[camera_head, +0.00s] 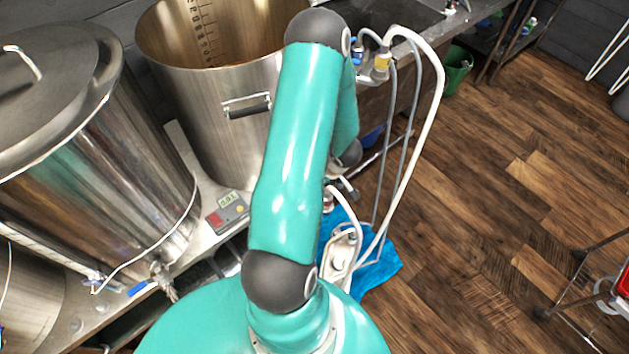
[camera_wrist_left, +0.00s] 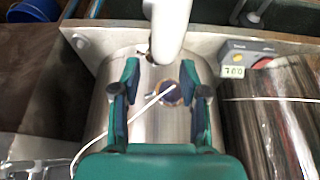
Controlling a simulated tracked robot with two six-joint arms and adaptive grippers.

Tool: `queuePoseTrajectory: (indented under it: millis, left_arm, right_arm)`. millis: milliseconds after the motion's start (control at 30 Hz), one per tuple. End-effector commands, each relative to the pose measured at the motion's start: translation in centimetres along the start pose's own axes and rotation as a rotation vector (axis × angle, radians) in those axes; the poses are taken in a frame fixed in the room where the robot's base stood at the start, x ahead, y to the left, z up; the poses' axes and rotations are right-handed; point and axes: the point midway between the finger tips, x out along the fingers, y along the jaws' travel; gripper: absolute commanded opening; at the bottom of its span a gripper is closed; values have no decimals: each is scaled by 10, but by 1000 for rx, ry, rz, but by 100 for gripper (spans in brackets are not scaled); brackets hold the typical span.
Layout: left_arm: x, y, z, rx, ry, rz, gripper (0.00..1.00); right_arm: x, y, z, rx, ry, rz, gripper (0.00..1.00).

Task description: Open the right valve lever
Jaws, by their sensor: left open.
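The middle steel kettle (camera_head: 220,120), open at the top, stands right of the lidded kettle (camera_head: 120,160). Its valve is mostly hidden behind my arm in the head view, and I cannot make out the right lever. A blue lever (camera_head: 138,289) sits on the lidded kettle's valve at lower left. My left gripper (camera_wrist_left: 160,92) is open in the left wrist view, its fingers spread in front of a steel surface. A dark round spot (camera_wrist_left: 173,93) shows between the fingers; I cannot tell what it is. My right gripper is not in view.
A controller box (camera_head: 227,212) sits between the kettles and also shows in the wrist view (camera_wrist_left: 250,62). White and grey hoses (camera_head: 425,110) hang right of my arm. A blue cloth (camera_head: 375,268) lies below them. Wooden floor (camera_head: 490,200) is open at right.

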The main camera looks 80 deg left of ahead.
Motion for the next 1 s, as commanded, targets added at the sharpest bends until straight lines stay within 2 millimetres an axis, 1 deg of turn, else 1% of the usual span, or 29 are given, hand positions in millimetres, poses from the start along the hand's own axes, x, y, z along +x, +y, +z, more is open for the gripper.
queuePoseTrajectory:
  millis: [33, 100, 233, 367, 567, 600, 733, 767, 833, 867, 967, 1000]
  left_arm:
    - [-10, 0, 0, 0, 0, 3, 44]
    - [-21, 0, 0, 1, 1, 3, 44]
    - [-34, -1, 0, 1, 0, 1, 44]
    - [-38, -1, 0, 0, -1, -1, 44]
    - [-38, -2, 0, 1, -1, -2, 44]
    - [-38, -1, 0, 0, -1, -2, 40]
    - [-38, -1, 1, -29, -4, -1, 19]
    - [-38, -1, 2, -48, -11, 1, 14]
    - [-39, 2, 12, -113, -53, 12, 2]
    - [-39, 5, 18, -149, -82, 20, 0]
    - [-44, 14, 47, -283, -221, 43, 0]
    - [-50, 20, 60, -341, -290, 51, 0]
  right_arm:
    - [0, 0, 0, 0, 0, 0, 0]
    - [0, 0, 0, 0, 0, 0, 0]
    - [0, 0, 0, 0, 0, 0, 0]
    - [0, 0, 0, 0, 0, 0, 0]
    - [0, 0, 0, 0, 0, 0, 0]
    - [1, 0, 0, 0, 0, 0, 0]
    - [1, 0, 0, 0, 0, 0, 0]
    - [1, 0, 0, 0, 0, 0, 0]
    - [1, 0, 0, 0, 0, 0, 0]
    - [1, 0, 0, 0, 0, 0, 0]
    - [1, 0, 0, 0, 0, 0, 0]
    - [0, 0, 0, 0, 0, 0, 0]
